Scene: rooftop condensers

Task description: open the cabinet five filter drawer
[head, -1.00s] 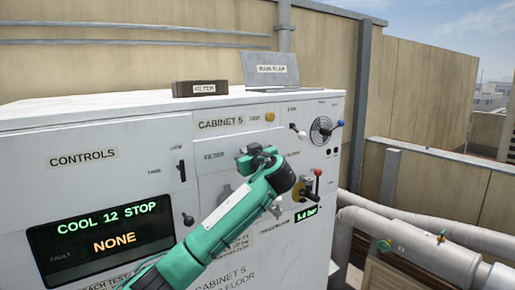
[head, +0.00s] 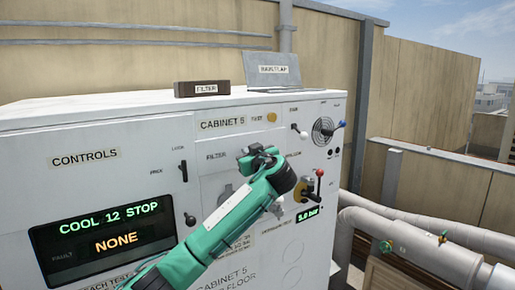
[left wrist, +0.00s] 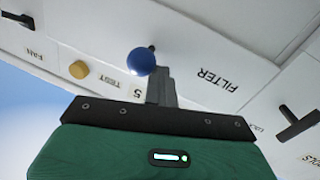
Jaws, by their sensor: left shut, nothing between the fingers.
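The filter drawer front (head: 212,172) is a pale panel on the white cabinet five (head: 235,123), under the CABINET 5 label, and looks closed. Its FILTER label also shows upside down in the left wrist view (left wrist: 217,80). My left gripper (head: 250,157), on a green arm, is in front of the drawer area and hides part of it. In the left wrist view its fingers (left wrist: 161,86) are shut, with nothing between them. A blue ball knob (left wrist: 141,61) on a dark stem shows beside the fingertips; I cannot tell whether they touch. My right gripper is out of view.
A latch lever (head: 183,170) and a COOL 12 STOP display (head: 103,228) are on the left. A yellow button (head: 271,118), a fan dial (head: 322,129) and a red-knobbed lever (head: 319,173) are on the right. Large pipes (head: 415,246) run beside the cabinet.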

